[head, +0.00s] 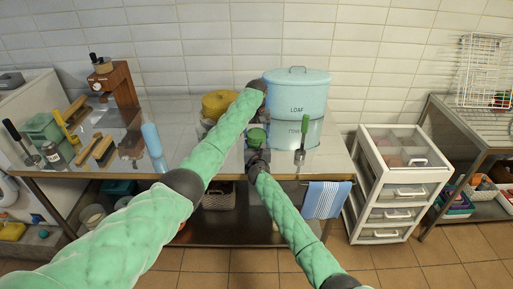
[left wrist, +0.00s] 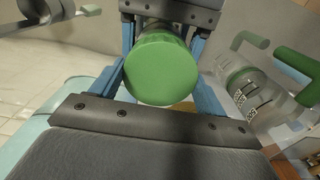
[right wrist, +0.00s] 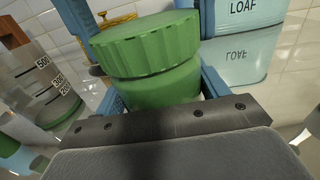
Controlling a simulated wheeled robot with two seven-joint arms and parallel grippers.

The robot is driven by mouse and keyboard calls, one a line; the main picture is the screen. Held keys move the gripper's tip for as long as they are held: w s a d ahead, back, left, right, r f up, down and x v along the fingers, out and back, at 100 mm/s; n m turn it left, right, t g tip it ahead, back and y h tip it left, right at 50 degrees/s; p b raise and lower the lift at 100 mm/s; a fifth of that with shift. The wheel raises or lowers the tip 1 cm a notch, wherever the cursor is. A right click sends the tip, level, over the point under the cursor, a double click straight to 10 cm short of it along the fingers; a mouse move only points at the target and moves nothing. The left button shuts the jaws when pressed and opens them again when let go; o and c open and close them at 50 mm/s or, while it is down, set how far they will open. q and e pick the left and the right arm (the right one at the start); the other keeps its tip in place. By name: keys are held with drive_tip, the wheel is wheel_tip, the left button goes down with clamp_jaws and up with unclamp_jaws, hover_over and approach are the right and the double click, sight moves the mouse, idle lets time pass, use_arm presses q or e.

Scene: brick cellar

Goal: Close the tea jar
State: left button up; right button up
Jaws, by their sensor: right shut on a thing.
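The green tea jar (head: 257,137) stands upright on the metal table. Its wide ridged green lid (right wrist: 147,43) sits on top of the narrower green body (right wrist: 160,87); I cannot tell whether it is fully seated. My right gripper (head: 257,158) is shut on the body from the near side, its blue fingers on either side. My left gripper (head: 260,112) is above the jar, pointing down.
A pale blue bread bin (head: 297,84) stands behind the jar on the right. A green-handled tool (head: 302,135) is to the right and a yellow pot (head: 219,103) behind left. A blue bottle (head: 153,145) stands farther left. A white drawer unit (head: 400,160) stands beside the table.

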use_arm(q)
drive_tip(key=o, duration=1.2)
drive_tip(key=shift+c, duration=0.2)
drive_tip(key=shift+r, duration=0.1)
wheel_tip(320, 180, up, 12)
use_arm(e)
drive_tip(key=o, duration=2)
drive_tip(key=shift+c, duration=0.2)
drive_tip(key=shift+s, duration=0.15)
